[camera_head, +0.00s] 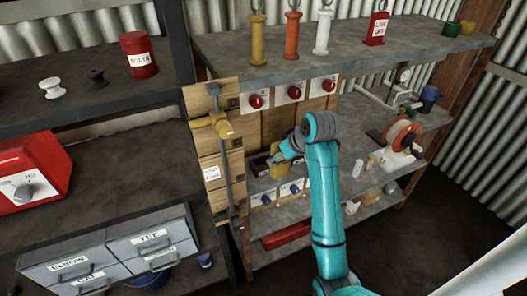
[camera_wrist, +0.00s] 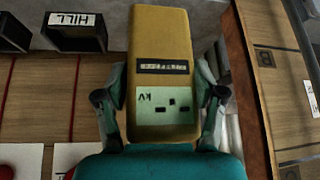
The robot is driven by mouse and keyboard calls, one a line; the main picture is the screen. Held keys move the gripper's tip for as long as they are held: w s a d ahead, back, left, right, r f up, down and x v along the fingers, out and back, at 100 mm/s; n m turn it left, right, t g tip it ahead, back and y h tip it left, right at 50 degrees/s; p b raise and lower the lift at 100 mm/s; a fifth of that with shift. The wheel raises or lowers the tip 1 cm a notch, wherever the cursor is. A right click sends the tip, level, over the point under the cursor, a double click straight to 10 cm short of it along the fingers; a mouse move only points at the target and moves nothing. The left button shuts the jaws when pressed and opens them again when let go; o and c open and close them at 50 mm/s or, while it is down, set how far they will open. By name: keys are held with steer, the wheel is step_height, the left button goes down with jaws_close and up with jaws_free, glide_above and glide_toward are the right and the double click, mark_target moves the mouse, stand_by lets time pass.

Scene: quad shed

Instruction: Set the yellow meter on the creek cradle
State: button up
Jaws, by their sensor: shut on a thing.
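The yellow meter (camera_wrist: 160,40) fills the middle of the wrist view, with a dark label strip and a pale display that reads upside down. My gripper (camera_wrist: 162,95) is shut on the meter, one finger against each side. In the head view the meter (camera_head: 275,152) shows as a small yellow patch beside my gripper (camera_head: 285,150), in front of the wooden board under the upper shelf. A black cradle labelled HILL (camera_wrist: 73,32) is at the upper left of the wrist view, apart from the meter. I cannot make out a creek label.
Another black holder (camera_wrist: 12,35) is at the wrist view's left edge, its label out of sight. Red knobs (camera_head: 295,92) line the board above my gripper. A cable reel (camera_head: 402,135) stands to the right.

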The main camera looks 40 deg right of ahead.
steer(key=shift+w+d+f, duration=0.1)
steer(key=shift+w+f, duration=0.5)
steer(key=shift+w, duration=0.9)
steer(key=shift+w+f, duration=0.55)
steer(key=shift+w, duration=0.9)
steer(key=shift+w+d+f, duration=0.1)
steer(key=shift+w+f, duration=0.5)
steer(key=shift+w, duration=0.9)
steer(key=o, duration=1.3)
steer(key=shift+f, duration=0.1)
